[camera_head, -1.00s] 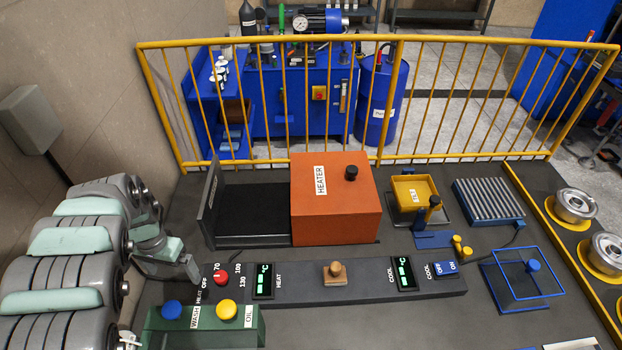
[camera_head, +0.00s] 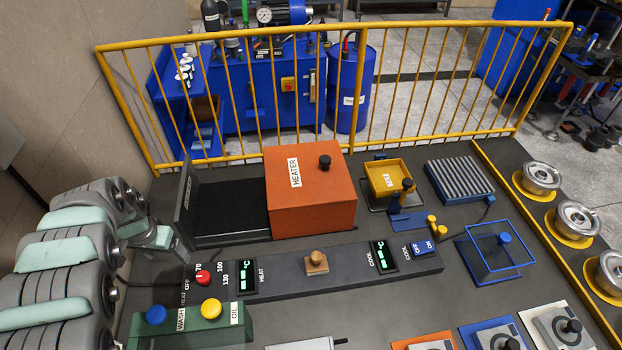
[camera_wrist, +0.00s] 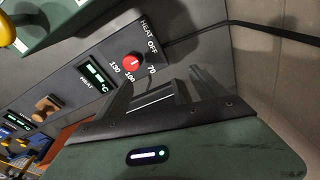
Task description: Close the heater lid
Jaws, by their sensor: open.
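The heater's orange lid (camera_head: 312,205), labelled HEATER, is a box with a black knob (camera_head: 324,162) on top. It sits on the right part of the heater's base, and the black bed (camera_head: 232,207) to its left is uncovered. A dark upright plate (camera_head: 184,198) stands at the bed's left end. My gripper (camera_head: 178,248) is left of the heater, near the plate and the control panel's left end. In the wrist view my gripper (camera_wrist: 163,92) is open and empty, with the panel behind its fingers. An orange patch of the heater shows at lower left there.
The control panel (camera_head: 335,268) with a red dial (camera_head: 203,277) runs in front of the heater. A green WASH/OIL box (camera_head: 190,328) stands at front left. A yellow tray (camera_head: 386,178) is right of the heater, and a yellow railing (camera_head: 235,100) stands behind it.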

